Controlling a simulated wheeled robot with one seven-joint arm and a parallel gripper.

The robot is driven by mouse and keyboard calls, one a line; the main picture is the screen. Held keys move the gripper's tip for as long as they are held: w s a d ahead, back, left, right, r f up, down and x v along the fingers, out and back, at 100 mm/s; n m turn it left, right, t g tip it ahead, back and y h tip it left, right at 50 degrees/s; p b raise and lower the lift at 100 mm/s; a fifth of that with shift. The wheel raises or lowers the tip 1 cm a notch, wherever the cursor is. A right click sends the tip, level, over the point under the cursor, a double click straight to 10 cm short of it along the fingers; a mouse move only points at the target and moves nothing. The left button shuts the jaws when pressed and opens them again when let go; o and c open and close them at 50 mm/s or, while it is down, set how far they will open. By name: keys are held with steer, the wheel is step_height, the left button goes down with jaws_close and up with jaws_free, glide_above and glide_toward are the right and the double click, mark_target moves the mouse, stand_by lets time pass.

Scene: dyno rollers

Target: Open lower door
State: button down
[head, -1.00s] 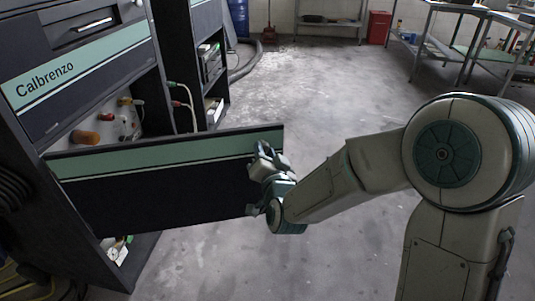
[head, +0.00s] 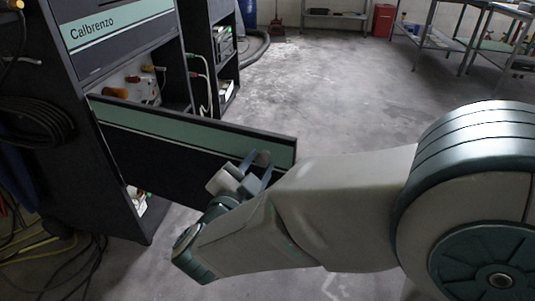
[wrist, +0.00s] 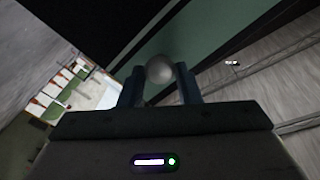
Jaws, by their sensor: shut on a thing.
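The lower door (head: 180,146) is a dark panel with a green stripe. It stands swung well out from the black cabinet, its left end at the cabinet and its free end out over the floor to the right. A round pale knob (head: 262,158) sits near the free end. My gripper (head: 256,168) is at the knob, with one finger on each side. In the wrist view the knob (wrist: 159,69) sits between the two fingertips, and the door's green stripe (wrist: 205,28) runs behind it. The cabinet's opening behind the door is exposed.
The Calbrenzo cabinet (head: 118,50) stands at left, with cables (head: 35,122) hanging beside it and more on the floor. Connectors (head: 125,91) show inside. Metal tables (head: 480,30) and a red bin (head: 383,18) stand at the back. The middle floor is clear.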

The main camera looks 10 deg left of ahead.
steer(key=s+a+m+h+b, duration=0.1)
steer(key=s+a, duration=0.1)
steer(key=s, duration=0.2)
steer(key=s+a+m+g+h+b, duration=0.1)
steer(key=s+a+h, duration=0.1)
steer(key=s, duration=0.3)
steer(key=shift+s+a, duration=0.2)
steer(key=shift+a, duration=0.05)
steer(key=shift+r, duration=0.1)
steer(key=c, duration=1.1)
jaws_free()
steer(key=shift+o, duration=0.2)
steer(key=p+v, duration=0.2)
steer(key=v, duration=1.1)
steer(key=shift+s+a, duration=0.2)
steer(key=shift+s, duration=0.05)
steer(key=shift+r, duration=0.15)
